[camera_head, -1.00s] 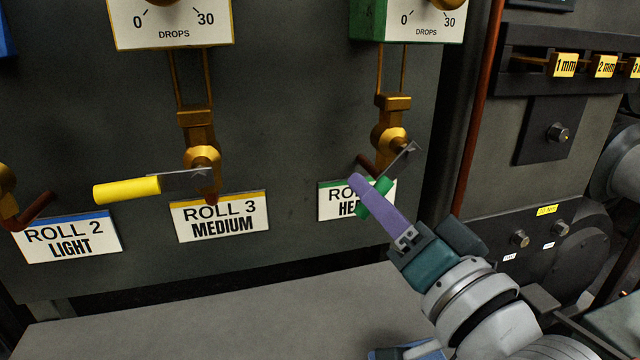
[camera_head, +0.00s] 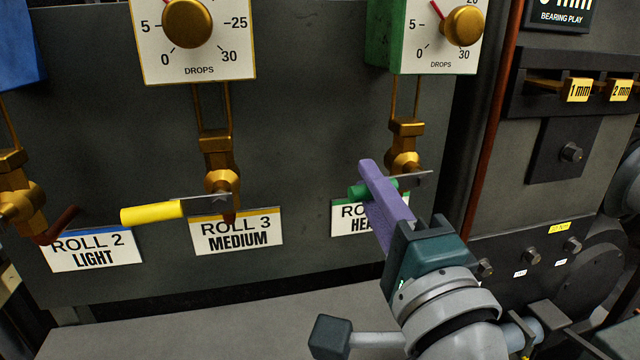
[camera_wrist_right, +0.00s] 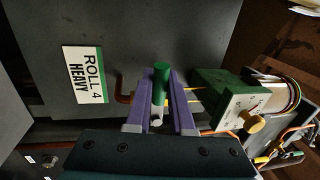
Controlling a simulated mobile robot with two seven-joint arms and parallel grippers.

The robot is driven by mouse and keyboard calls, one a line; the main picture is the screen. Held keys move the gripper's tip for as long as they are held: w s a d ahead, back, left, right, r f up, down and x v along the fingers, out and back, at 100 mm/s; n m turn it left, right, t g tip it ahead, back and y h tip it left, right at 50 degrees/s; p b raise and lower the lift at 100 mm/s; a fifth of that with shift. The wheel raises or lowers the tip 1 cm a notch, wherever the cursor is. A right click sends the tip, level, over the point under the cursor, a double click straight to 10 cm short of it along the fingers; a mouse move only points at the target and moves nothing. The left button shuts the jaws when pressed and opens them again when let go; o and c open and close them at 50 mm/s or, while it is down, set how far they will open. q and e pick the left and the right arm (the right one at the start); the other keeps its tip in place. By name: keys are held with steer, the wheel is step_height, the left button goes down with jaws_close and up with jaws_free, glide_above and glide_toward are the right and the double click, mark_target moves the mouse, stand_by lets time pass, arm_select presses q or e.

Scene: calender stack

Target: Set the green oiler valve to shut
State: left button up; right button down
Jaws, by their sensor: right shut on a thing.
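The green oiler valve has a brass body (camera_head: 404,162) below a green-sided dial box (camera_head: 381,35). Its lever has a green handle (camera_head: 357,191) and a grey metal plate (camera_head: 414,179). The lever lies nearly level in the head view, handle to the left, plate rising slightly to the right. My right gripper (camera_head: 372,178) with purple fingers is shut on the green handle. In the right wrist view the green handle (camera_wrist_right: 161,78) stands between the two fingers of the right gripper (camera_wrist_right: 160,92). The fingers hide part of the lever. My left gripper is not in view.
The ROLL 4 HEAVY label (camera_wrist_right: 84,74) is behind the handle, partly covered in the head view. To the left is a yellow-handled valve (camera_head: 152,212) over the ROLL 3 label (camera_head: 237,233). A reddish pipe (camera_head: 490,130) runs down on the right. A grey ledge (camera_head: 200,330) lies below.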

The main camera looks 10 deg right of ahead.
steer(key=shift+r+m, duration=0.25)
steer(key=shift+m, duration=0.15)
steer(key=c, duration=0.8)
jaws_free()
steer(key=s, duration=0.3)
steer(key=s+f, duration=0.1)
steer(key=s, duration=0.2)
steer(key=s+f, duration=0.1)
steer(key=s, duration=0.2)
steer(key=shift+s+d, duration=0.15)
steer(key=shift+s, duration=0.25)
steer(key=shift+p, duration=0.3)
